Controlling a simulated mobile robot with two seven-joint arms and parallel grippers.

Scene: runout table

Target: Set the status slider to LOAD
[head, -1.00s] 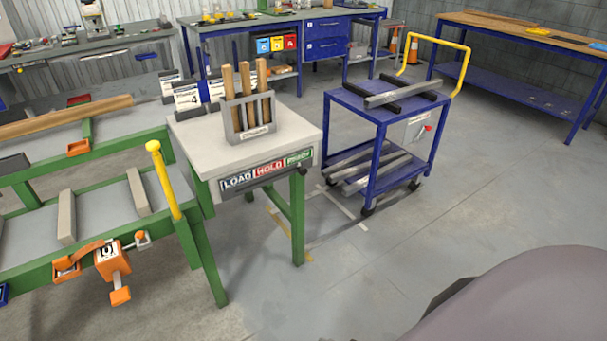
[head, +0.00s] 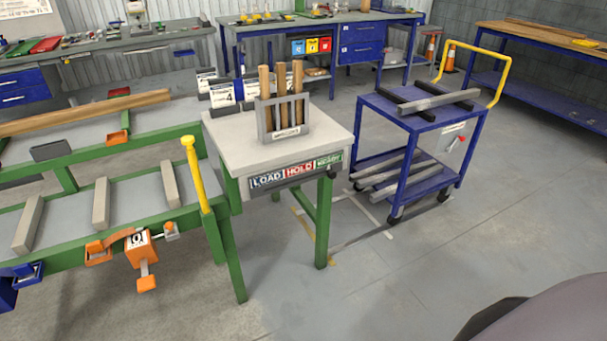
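The status strip (head: 296,173) is on the front edge of a light grey stand table (head: 236,150). It has a blue LOAD label (head: 267,181) on the left, a red HOLD label (head: 299,171) in the middle and a green READY label (head: 328,163) on the right. A small dark slider knob (head: 332,174) sits at the right end, by READY. A dark rail runs below the labels. Neither of my grippers is in view.
A rack with wooden-handled tools (head: 283,118) stands on the stand table. A green roller table with a yellow post (head: 195,170) adjoins it on the left. A blue cart (head: 407,165) stands to the right. The floor (head: 400,285) in front is clear.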

